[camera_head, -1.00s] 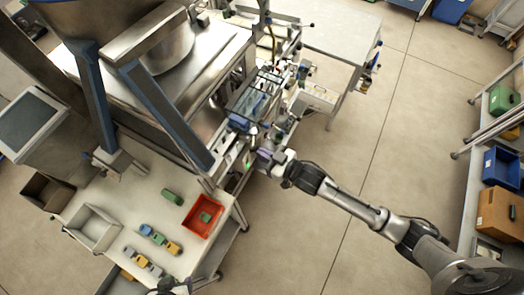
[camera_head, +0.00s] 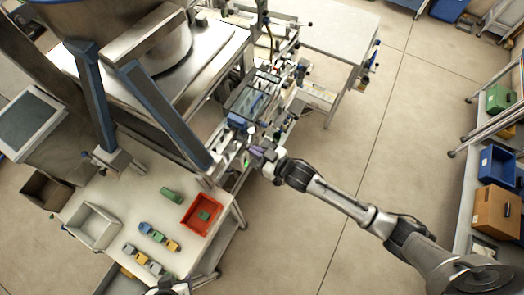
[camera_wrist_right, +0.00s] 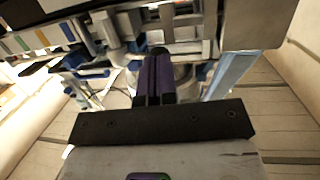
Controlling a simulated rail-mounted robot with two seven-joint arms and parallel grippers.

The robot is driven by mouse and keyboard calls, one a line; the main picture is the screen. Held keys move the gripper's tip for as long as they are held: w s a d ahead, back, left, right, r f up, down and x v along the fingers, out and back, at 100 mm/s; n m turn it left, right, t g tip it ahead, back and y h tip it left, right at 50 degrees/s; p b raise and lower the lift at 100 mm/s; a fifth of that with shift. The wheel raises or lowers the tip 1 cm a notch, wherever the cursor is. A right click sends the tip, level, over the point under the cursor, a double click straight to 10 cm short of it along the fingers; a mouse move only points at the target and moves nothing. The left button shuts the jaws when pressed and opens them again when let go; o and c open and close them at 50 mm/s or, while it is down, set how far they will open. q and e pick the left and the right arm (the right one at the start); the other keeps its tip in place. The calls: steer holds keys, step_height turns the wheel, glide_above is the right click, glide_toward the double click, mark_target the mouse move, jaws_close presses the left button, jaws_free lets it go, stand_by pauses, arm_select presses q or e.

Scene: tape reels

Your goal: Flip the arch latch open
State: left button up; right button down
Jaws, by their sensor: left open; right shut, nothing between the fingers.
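My right gripper (camera_head: 258,153) is at the near end of the metal machine line (camera_head: 252,112), close to its small fittings. In the right wrist view its dark purple fingers (camera_wrist_right: 153,80) are shut together with nothing between them. They point at a cluster of metal brackets and blue parts (camera_wrist_right: 88,68). The arch latch cannot be clearly made out; the fingers and wrist hide part of this area. My left gripper (camera_head: 172,287) shows only partly at the bottom edge of the head view, open, beside the white table.
The white table (camera_head: 140,205) holds a red tray (camera_head: 188,222), a white bin (camera_head: 75,235), a green block (camera_head: 171,195) and several small coloured blocks. A large steel hopper machine stands at the upper left. Open floor (camera_head: 330,150) lies to the right, before shelves with bins.

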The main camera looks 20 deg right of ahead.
steer(key=shift+s+a, duration=0.1)
steer(key=shift+a, duration=0.1)
steer(key=s+a+v, duration=0.1)
steer(key=v, duration=1.3)
steer(key=shift+a+p, duration=0.3)
steer(key=shift+a, duration=0.1)
